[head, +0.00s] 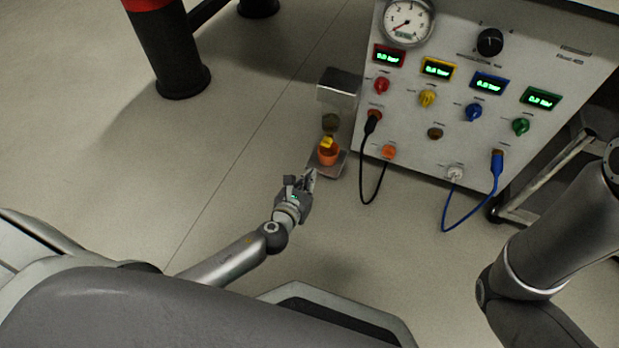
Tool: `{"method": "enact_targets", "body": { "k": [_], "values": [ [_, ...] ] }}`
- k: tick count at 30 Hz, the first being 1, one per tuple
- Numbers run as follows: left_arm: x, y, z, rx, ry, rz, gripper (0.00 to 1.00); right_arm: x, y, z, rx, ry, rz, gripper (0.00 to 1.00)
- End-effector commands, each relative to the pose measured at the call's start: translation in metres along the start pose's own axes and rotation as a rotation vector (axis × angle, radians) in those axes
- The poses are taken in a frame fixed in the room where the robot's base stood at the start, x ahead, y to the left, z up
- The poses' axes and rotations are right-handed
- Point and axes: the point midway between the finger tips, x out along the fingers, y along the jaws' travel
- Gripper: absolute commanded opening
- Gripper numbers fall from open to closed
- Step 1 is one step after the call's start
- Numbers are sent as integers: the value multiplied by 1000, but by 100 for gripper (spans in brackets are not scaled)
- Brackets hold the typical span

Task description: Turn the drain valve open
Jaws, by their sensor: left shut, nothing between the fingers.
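At the left side of the white panel a metal bracket (339,84) sticks out. Below it are a round olive-brown part (330,122) and a small yellow piece (327,142), which look like the drain valve; which part is its handle I cannot tell. An orange cup (328,157) stands right under the yellow piece on a small metal shelf (340,168). My left gripper (312,175) is shut and empty, its fingertips just lower left of the cup, close to the shelf edge. Whether it touches the shelf I cannot tell. My right gripper is out of view.
The panel (410,150) carries a round gauge (406,20), a black knob (490,42), several lit displays and coloured knobs. A black cable (364,180) and a blue cable (470,208) hang from its front.

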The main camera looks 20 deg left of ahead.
Motion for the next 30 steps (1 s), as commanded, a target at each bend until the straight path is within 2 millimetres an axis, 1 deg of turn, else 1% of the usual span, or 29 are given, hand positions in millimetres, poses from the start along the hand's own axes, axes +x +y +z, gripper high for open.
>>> {"method": "enact_targets", "body": {
  "k": [1,11,12,18,23,30],
  "values": [
    [13,0,-3,-2,-3,0,0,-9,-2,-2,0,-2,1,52],
    [78,-1,-4,-3,-3,-1,0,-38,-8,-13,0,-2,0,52],
    [69,-1,12,-2,-2,-2,0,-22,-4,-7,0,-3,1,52],
    [61,0,30,-2,0,0,0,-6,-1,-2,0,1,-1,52],
    [59,0,37,-3,1,0,0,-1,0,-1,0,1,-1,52],
    [58,0,37,-3,1,0,0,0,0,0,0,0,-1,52]
  ]
}}
